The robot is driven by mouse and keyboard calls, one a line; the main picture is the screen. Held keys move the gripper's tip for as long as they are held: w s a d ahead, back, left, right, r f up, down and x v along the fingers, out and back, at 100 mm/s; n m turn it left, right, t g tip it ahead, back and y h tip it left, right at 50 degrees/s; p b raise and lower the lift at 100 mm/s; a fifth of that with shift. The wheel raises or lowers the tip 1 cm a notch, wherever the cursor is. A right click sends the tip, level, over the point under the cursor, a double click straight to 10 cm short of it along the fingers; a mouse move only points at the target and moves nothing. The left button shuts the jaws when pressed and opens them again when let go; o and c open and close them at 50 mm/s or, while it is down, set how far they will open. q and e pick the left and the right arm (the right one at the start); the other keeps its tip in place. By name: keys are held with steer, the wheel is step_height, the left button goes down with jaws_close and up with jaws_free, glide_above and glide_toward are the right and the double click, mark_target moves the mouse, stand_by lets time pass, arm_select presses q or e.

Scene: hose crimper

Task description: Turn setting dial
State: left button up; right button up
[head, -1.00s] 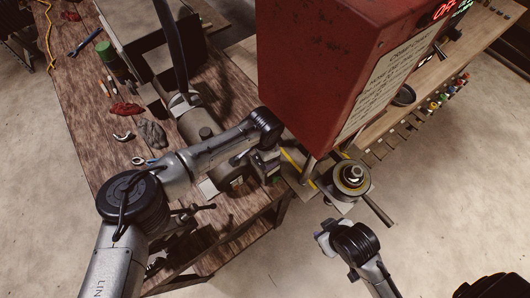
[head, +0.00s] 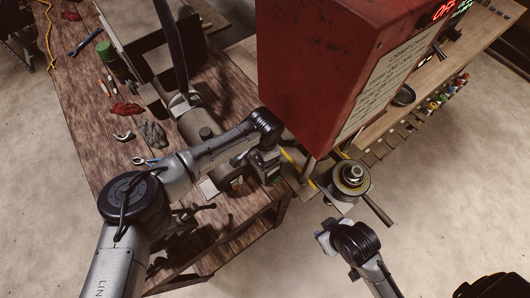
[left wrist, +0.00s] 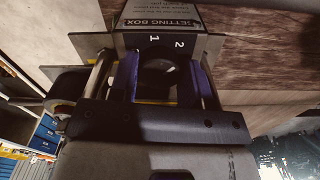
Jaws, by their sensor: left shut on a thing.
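The setting box (left wrist: 172,22) is a dark box with a printed label and the marks 1 and 2, at the top of the left wrist view. The round black setting dial (left wrist: 158,76) is in front of it. My left gripper (left wrist: 158,84) is shut on the dial, with one blue finger on each side of it. The fingers partly cover the dial, and I cannot read its pointer. In the head view my left gripper (head: 266,168) is beside the bench's right edge, and the dial is hidden there. My right gripper (head: 325,237) is away from the dial, over the floor; its fingertips are unclear.
A large red machine housing (head: 315,75) stands just right of my left gripper. A round metal fitting with a handle (head: 351,176) is below it, near my right gripper. The wooden bench (head: 90,120) holds gloves, tools and a green can (head: 105,52). Open floor lies at lower right.

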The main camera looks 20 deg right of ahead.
arm_select(q)
steer(key=n+p, duration=0.2)
steer(key=n, duration=0.1)
steer(key=shift+r+n+p, duration=0.1)
steer(key=shift+n+p, duration=0.75)
steer(key=shift+n, duration=0.55)
steer(key=o, duration=0.9)
step_height(320, 180, up, 14)
steer(key=shift+f+b, duration=0.2)
steer(key=shift+b, duration=0.4)
